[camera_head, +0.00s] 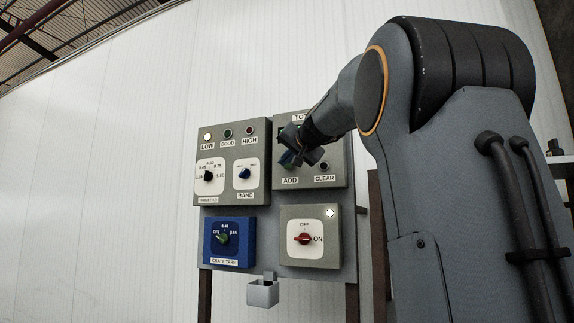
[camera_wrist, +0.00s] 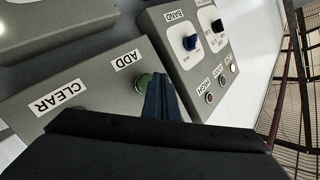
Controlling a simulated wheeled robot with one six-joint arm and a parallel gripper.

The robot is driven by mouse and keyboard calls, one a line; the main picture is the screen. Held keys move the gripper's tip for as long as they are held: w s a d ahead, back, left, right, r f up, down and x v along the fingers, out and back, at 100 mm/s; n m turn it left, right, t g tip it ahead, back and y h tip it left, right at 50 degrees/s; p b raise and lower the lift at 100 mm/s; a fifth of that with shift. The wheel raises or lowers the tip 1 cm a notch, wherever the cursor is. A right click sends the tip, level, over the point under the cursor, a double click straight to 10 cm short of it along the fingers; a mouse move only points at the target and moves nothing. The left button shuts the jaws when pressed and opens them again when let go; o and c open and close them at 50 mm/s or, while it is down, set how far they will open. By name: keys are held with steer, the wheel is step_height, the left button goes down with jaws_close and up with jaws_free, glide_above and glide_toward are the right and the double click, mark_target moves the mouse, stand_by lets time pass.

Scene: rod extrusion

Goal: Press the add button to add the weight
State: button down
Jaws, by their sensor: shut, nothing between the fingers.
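The green add button (camera_wrist: 142,82) sits beside the "ADD" label (camera_wrist: 127,60) on a grey panel box in the wrist view. In the head view the button is mostly hidden by my gripper, above the "ADD" label (camera_head: 290,180). My gripper (camera_wrist: 161,86) is shut and empty, its blue-grey fingertips right at the edge of the green button. In the head view my gripper (camera_head: 291,152) is in front of the upper right box. I cannot tell whether the fingertips touch the button. The total display is mostly hidden behind my arm.
The dark clear button (camera_head: 324,166) is close by on the right. The upper left box has lamps, the low lamp (camera_head: 208,136) lit, and two knobs. Below are the blue crate tare box (camera_head: 229,252), a red switch (camera_head: 304,239) and a small grey holder (camera_head: 263,293).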

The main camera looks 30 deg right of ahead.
steer(key=shift+d, duration=0.1)
stand_by(0.7)
steer(key=shift+w+d, duration=0.25)
steer(key=shift+w, duration=0.05)
steer(key=shift+w+d, duration=0.3)
steer(key=shift+d, duration=0.1)
stand_by(0.9)
steer(key=shift+s+a, duration=0.1)
stand_by(0.3)
steer(key=shift+s+a+b, duration=0.4)
steer(key=shift+s+a, duration=0.05)
steer(key=shift+a, duration=0.15)
steer(key=s+a, duration=0.1)
steer(key=a, duration=0.1)
steer(key=s+a, duration=0.2)
steer(key=shift+b, duration=0.4)
steer(key=shift+f, duration=0.1)
stand_by(0.7)
